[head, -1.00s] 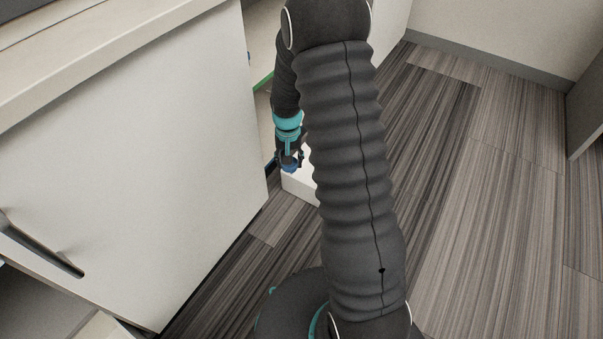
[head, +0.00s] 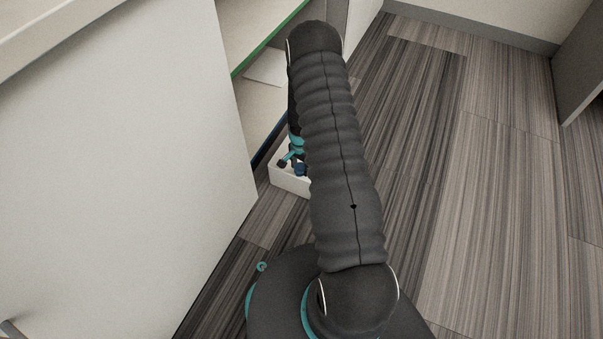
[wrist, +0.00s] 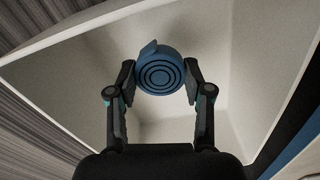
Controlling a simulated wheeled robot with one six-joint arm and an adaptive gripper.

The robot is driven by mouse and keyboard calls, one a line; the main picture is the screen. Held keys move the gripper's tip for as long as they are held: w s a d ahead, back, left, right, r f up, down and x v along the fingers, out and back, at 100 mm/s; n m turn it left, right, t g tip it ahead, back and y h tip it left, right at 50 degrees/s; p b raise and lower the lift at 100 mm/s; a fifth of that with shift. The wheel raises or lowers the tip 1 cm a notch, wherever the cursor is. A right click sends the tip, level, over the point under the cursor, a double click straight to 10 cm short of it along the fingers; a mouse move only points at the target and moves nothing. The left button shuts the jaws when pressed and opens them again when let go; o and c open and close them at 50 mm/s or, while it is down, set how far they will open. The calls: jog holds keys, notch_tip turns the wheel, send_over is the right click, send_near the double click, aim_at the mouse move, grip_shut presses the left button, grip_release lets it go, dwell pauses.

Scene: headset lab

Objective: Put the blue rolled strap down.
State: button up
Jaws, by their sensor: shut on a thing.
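The blue rolled strap (wrist: 160,72) is a round coil with dark rings on its face and a short loose end at its upper left. My gripper (wrist: 160,80) is shut on it, one finger on each side. In the wrist view the strap is over the inside of a white bin (wrist: 240,60); I cannot tell whether it touches the bottom. In the head view the white bin (head: 289,182) stands on the floor, with my gripper (head: 293,165) at it and the strap (head: 301,170) small and dark blue at its tips. My arm hides the bin's right part.
An open cabinet with a green-edged shelf (head: 270,40) stands just behind and left of the bin. A pale cabinet door (head: 120,180) fills the left. Striped carpet floor (head: 460,200) is clear on the right.

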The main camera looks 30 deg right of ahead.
aim_at(301, 174)
jog(key=shift+f, duration=2.35)
jog(key=shift+b, duration=0.3)
jog(key=shift+f, duration=0.2)
jog(key=o, duration=0.9)
jog(key=shift+o, duration=0.2)
jog(key=shift+r, duration=0.2)
